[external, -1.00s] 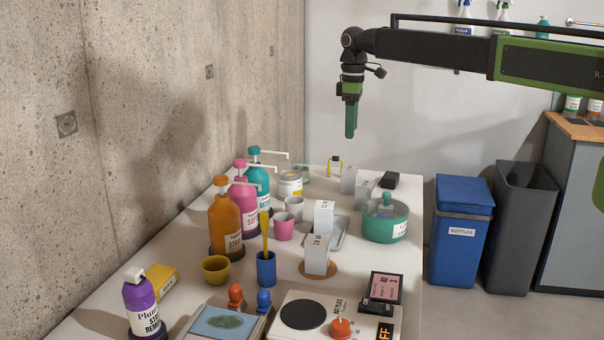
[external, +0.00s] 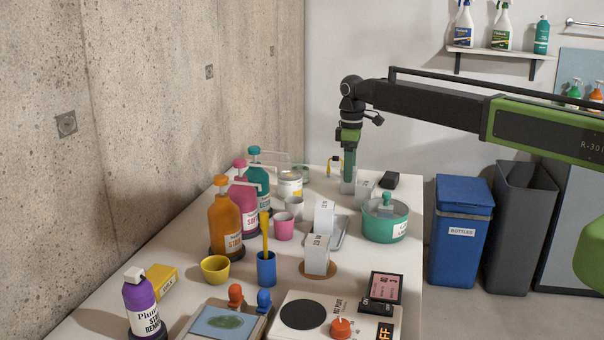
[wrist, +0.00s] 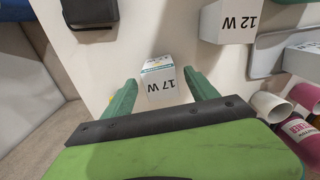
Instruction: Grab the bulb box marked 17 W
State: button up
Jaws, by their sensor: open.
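The bulb box marked 17 W (wrist: 158,82) is a small white box standing on the table. In the wrist view it sits between the two green fingers of my gripper (wrist: 157,90), with a visible gap on each side. My gripper is open and holds nothing. In the external view my gripper (external: 348,168) points straight down over the far part of the table, and its fingers partly hide the 17 W box (external: 347,187). Whether the fingertips reach below the box top is hard to tell.
A box marked 12 W (wrist: 228,22) stands near the 17 W box. In the external view, a white box (external: 364,189), a black object (external: 389,180) and a green pot (external: 385,226) are close by. Pump bottles (external: 224,228) and cups (external: 284,227) line the left side.

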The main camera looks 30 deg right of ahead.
notch_tip(320, 180, down, 4)
jog(key=b, duration=0.3)
jog(key=shift+a+f, duration=0.1)
jog(key=shift+f, duration=0.15)
jog(key=shift+r, duration=0.2)
jog(key=c, duration=1.4)
jog(key=shift+r+p, duration=0.55)
jog(key=shift+p, duration=0.05)
jog(key=shift+c, duration=0.2)
notch_tip(320, 180, up, 4)
jog(key=p, duration=0.4)
jog(key=s+d+r+p, duration=0.3)
jog(key=d+r+p, duration=0.2)
jog(key=d, duration=0.6)
jog(key=shift+s+r+p, duration=0.4)
jog(key=shift+r, duration=0.05)
